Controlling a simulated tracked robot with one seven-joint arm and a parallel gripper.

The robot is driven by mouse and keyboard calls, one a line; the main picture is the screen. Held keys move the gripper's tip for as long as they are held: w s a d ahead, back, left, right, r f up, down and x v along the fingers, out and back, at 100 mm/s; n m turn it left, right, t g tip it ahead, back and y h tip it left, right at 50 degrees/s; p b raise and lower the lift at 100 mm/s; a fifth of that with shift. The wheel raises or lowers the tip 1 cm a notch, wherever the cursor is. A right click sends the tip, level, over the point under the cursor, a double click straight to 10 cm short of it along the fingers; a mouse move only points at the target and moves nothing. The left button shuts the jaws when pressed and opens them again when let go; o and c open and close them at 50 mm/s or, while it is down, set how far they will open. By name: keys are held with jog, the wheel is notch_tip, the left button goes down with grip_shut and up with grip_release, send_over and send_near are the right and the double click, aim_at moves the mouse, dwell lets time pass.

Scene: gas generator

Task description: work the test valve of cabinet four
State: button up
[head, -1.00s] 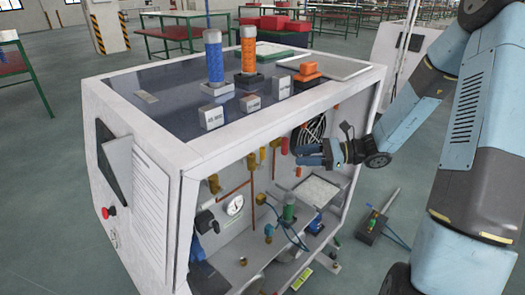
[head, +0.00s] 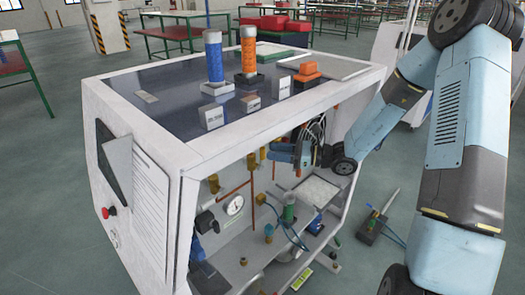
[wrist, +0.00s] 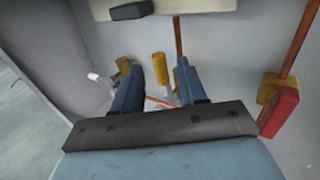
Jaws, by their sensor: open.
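The open-fronted white cabinet (head: 150,140) stands before me; I cannot read a cabinet number. My gripper (head: 272,152) is inside its upper right part, open and empty. In the wrist view, two yellow-handled valves are on the pale inner wall: one (wrist: 124,66) by the left fingertip, the other (wrist: 158,68) just left of the right finger. My gripper's blue fingers (wrist: 158,82) are apart, with the second valve seen between them. I cannot tell whether they touch a handle, or which is the test valve. A red-handled valve (wrist: 284,106) is farther right.
Copper pipes (wrist: 178,40) run along the wall. A round gauge (head: 234,205) and green-topped fitting (head: 289,208) sit lower in the cabinet. The cabinet's front frame surrounds my arm. A small box with a lever (head: 370,226) is on the floor at right.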

aim_at(263, 157)
jog(key=shift+w+a, duration=0.2)
jog(key=shift+a, duration=1)
jog(key=shift+w+a, duration=0.15)
jog(key=shift+a, duration=1.05)
jog(key=shift+c, duration=0.2)
grip_shut()
